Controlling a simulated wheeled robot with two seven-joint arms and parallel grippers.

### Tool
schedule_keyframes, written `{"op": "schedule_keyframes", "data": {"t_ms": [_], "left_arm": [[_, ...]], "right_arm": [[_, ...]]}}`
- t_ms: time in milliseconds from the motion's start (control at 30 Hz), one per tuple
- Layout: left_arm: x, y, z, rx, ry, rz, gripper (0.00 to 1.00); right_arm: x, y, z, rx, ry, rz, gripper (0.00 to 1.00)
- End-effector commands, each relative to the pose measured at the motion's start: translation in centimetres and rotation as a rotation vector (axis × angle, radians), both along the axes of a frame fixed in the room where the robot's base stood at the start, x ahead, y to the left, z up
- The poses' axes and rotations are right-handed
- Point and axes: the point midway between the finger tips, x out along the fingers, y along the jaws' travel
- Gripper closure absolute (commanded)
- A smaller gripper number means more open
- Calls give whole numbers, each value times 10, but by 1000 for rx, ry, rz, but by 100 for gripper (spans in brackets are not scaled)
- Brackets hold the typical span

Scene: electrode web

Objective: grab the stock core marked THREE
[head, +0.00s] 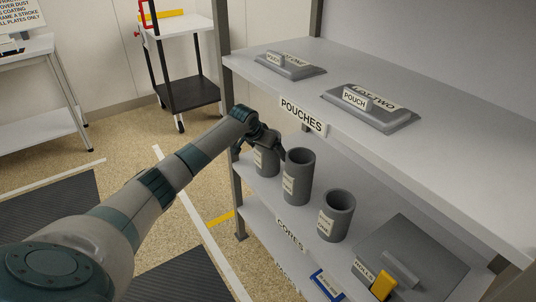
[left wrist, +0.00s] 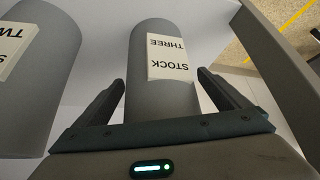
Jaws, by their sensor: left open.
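The stock core marked THREE (left wrist: 150,85) is a grey cylinder with a white label, upside down in the left wrist view. In the head view it is the farthest core (head: 266,163) on the middle shelf, its top partly hidden by my gripper. My left gripper (head: 262,148) is open there, with its fingers on either side of the core. In the left wrist view its fingers (left wrist: 160,85) flank the core with gaps, not closed on it. My right gripper is not in view.
The core marked TWO (left wrist: 35,75) stands close beside it; it is a tall open tube (head: 299,170) in the head view. Another grey core (head: 337,210) stands nearer. The upper shelf (head: 450,165) with grey pouches overhangs. A grey lidded item (head: 430,250) lies at the front right.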

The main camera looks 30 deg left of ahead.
Motion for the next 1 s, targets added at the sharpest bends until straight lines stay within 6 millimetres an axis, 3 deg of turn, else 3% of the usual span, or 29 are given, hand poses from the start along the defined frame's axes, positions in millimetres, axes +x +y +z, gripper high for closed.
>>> {"op": "schedule_keyframes", "data": {"t_ms": [67, 300, 667, 1000], "left_arm": [[0, 0, 0, 0, 0, 0, 8], [0, 0, 1, 0, -2, 0, 61], [1, 0, 5, 0, -3, 0, 61], [1, 0, 41, 1, -4, -1, 61]], "right_arm": [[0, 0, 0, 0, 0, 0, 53], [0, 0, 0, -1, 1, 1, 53], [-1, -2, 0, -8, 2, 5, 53], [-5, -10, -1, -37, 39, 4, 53]]}}
